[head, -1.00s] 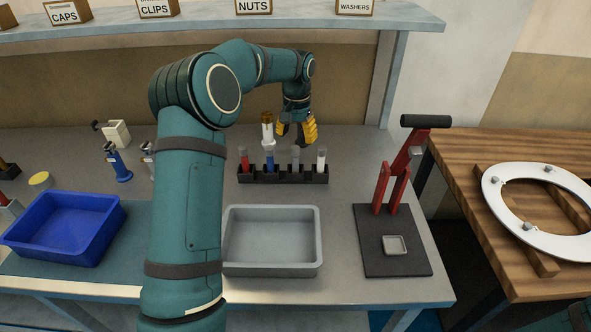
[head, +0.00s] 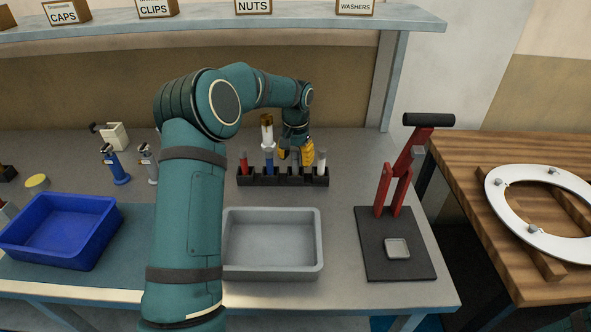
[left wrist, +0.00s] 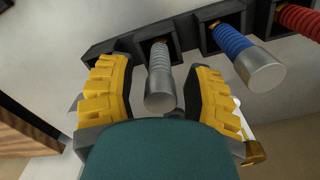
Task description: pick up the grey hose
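The grey hose (left wrist: 159,62) stands in a slot of the dark rack (head: 256,181), its ribbed body topped by a metal end. My left gripper (left wrist: 160,82) points down over the rack, open, with one yellow finger on each side of the grey hose. Gaps show between the hose and both fingers. In the head view my left gripper (head: 296,154) largely hides the grey hose. My right gripper is not in view.
Blue (head: 269,162), red (head: 244,162) and white (head: 321,160) hoses stand in the same rack. A white fitting with a brass cap (head: 267,131) stands behind it. A grey tray (head: 317,245) is in front. A red press (head: 402,175) stands right, a blue bin (head: 25,252) left.

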